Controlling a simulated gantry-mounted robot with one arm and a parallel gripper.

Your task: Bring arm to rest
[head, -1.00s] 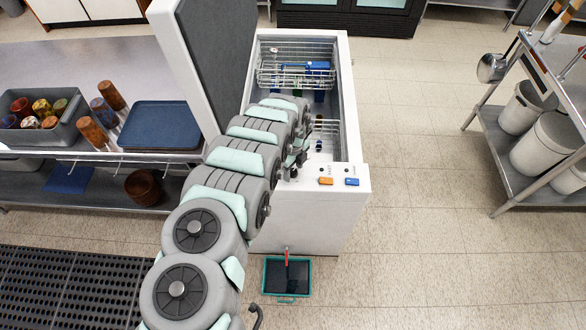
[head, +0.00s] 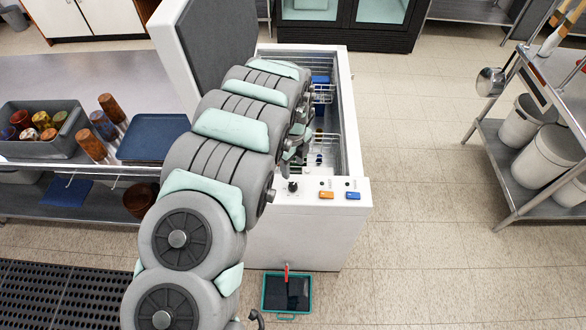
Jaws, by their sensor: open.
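My arm (head: 226,130) reaches up from the bottom of the head view and bends over the white open-topped machine (head: 308,228). Its far links cover the left part of the machine's opening. My gripper (head: 291,163) hangs back at the near left of the opening, small and partly hidden behind the arm links. It is open, and I see nothing held in it.
The machine's grey-lined lid (head: 210,42) stands raised left of the arm. Wire racks (head: 322,145) lie inside. A grey bin (head: 62,150) with cups and a blue tray (head: 152,138) sit on the left counter. A steel shelf (head: 520,165) stands right. The floor between is clear.

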